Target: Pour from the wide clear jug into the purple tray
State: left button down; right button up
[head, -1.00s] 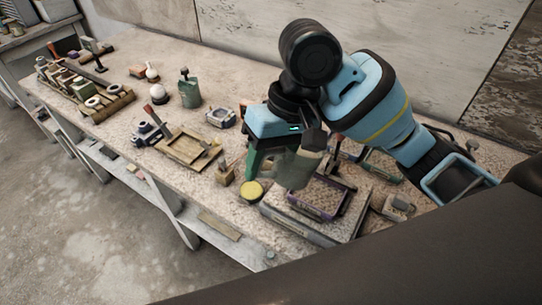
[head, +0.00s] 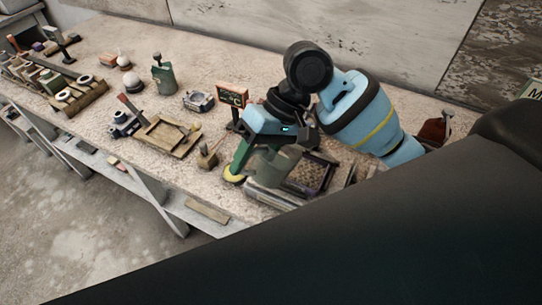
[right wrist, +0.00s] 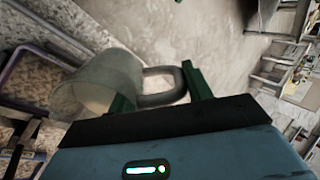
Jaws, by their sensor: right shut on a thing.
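The wide clear jug (head: 270,166) hangs from my right gripper (head: 262,147), which is shut on its handle. In the right wrist view, the jug (right wrist: 108,82) is to the left of the green fingers (right wrist: 160,92), with the grey handle between them. The jug looks tilted in that view; I cannot make out any contents. My left gripper is not in view.
A yellow disc (head: 232,176) lies left of the jug. A small sign (head: 232,97) stands behind it. A wooden tray (head: 168,137), a green can (head: 163,76) and a rack (head: 78,94) are farther left. The bench's front edge is close to the jug.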

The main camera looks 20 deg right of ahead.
aim_at(256, 148)
jog(key=shift+d+r+y, duration=0.3)
jog(key=shift+r+y, duration=0.6)
dwell(2.3)
jog(key=shift+r, duration=0.15)
dwell(0.3)
jog(key=shift+w+d+r+g+y, duration=0.1)
jog(key=shift+d+r+g+y, duration=0.1)
jog(key=shift+d+r+y, duration=0.25)
jog(key=shift+w+d+r+g+y, duration=0.1)
jog(key=shift+d+r+g+y, duration=0.2)
jog(key=shift+y, duration=0.35)
dwell(3.3)
